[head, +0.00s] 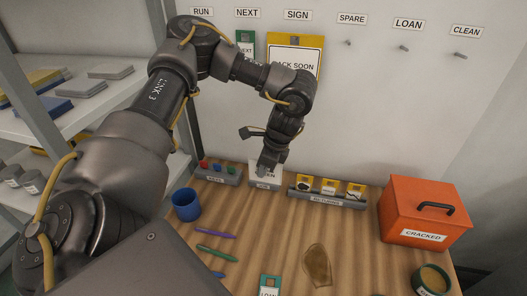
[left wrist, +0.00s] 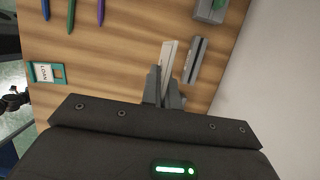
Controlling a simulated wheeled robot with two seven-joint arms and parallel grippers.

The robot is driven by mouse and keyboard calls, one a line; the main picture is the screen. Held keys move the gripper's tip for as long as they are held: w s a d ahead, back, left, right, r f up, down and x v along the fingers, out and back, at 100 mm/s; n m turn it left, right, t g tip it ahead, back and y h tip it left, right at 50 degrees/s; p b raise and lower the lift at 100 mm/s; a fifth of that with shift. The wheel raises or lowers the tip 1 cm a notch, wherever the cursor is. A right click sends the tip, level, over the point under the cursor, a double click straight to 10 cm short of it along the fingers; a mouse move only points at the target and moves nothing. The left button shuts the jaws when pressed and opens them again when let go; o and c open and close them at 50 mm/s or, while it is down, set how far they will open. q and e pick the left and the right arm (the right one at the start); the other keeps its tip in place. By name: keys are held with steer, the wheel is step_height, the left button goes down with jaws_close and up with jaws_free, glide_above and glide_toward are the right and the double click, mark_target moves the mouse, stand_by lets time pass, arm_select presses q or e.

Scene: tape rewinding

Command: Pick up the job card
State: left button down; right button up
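The job card (head: 268,171) is a white card with dark lettering at the grey holder labelled JOB (head: 263,186), near the back of the wooden table. My left gripper (head: 270,166) points down over it from above and hides part of its face. In the left wrist view the card (left wrist: 168,58) shows as a narrow white strip running in between the fingers (left wrist: 164,88), which look closed on it. The grey holder (left wrist: 196,62) lies just beside the card there, with a thin strip of wood between them. My right gripper is not seen.
A grey rack with coloured keys (head: 219,173) stands left of the holder, and a tray of yellow-topped cards (head: 327,197) stands right. An orange CRACKED box (head: 424,212) is at right, a blue cup (head: 186,205) at left. Pens (head: 216,233) and a LOAN card (head: 270,286) lie in front.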

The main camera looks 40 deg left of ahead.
arm_select(q)
steer(key=shift+s+d+r+b, duration=0.25)
steer(key=shift+s+d+r, duration=0.3)
steer(key=shift+s+d, duration=0.3)
steer(key=shift+s+d+r+b, duration=0.2)
steer(key=shift+s+d+r, duration=0.3)
steer(key=shift+s+d, duration=0.25)
